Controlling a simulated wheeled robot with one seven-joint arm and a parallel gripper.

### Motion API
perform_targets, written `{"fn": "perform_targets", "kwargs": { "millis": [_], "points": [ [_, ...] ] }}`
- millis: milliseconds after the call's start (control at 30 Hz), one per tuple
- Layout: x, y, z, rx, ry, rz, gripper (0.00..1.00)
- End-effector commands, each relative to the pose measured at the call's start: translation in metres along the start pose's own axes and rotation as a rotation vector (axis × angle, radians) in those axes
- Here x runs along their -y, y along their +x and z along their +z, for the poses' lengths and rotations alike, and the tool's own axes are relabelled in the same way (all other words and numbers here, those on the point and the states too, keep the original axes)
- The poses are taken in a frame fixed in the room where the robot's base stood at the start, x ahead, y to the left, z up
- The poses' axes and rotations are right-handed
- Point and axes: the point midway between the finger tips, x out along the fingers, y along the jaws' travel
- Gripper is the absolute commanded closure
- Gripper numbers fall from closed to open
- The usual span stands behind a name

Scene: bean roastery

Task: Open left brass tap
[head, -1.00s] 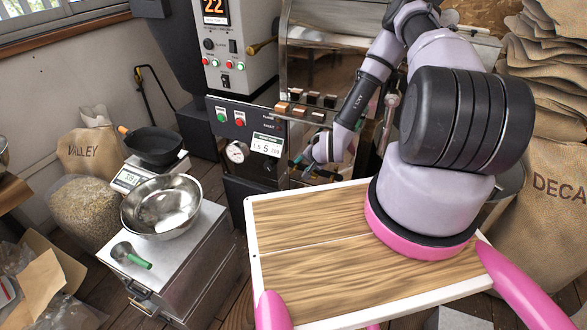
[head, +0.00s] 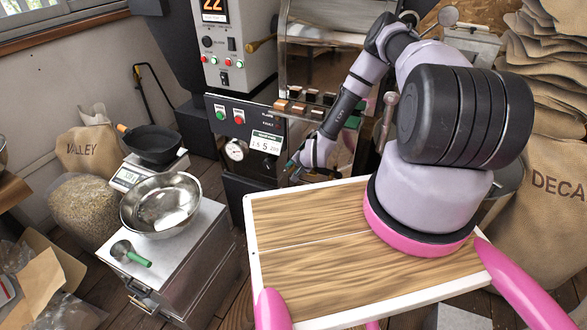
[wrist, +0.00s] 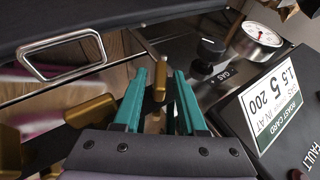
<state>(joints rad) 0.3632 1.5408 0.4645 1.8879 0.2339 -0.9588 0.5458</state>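Two more brass handles show to the left, one nearby (wrist: 90,111) and one at the picture edge (wrist: 10,148). In the head view, my gripper (head: 293,163) is low at the roaster front, and the taps are hidden.
The roaster panel has a round gauge (wrist: 263,34), a black gas knob (wrist: 211,49) and a roast card (wrist: 270,103) close by. A dark drawer-like part with a metal handle (wrist: 62,55) is at upper left. A steel bowl (head: 162,205) stands on a cabinet at left.

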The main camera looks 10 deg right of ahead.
Motion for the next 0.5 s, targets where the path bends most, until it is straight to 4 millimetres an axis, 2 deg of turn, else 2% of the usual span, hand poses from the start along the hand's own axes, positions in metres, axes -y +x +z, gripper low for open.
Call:
{"fn": "perform_targets", "kwargs": {
  "millis": [33, 67, 100, 500],
  "points": [
    [0.0, -0.0001, -0.0001, 0.0, 0.0, 0.0, 0.83],
    [0.0, -0.0001, -0.0001, 0.0, 0.0, 0.0, 0.95],
    [0.0, -0.0002, -0.0001, 0.0, 0.0, 0.0, 1.0],
    [0.0022, -0.0004, -0.0006, -0.001, -0.021, 0.038, 1.0]
  ]
}}
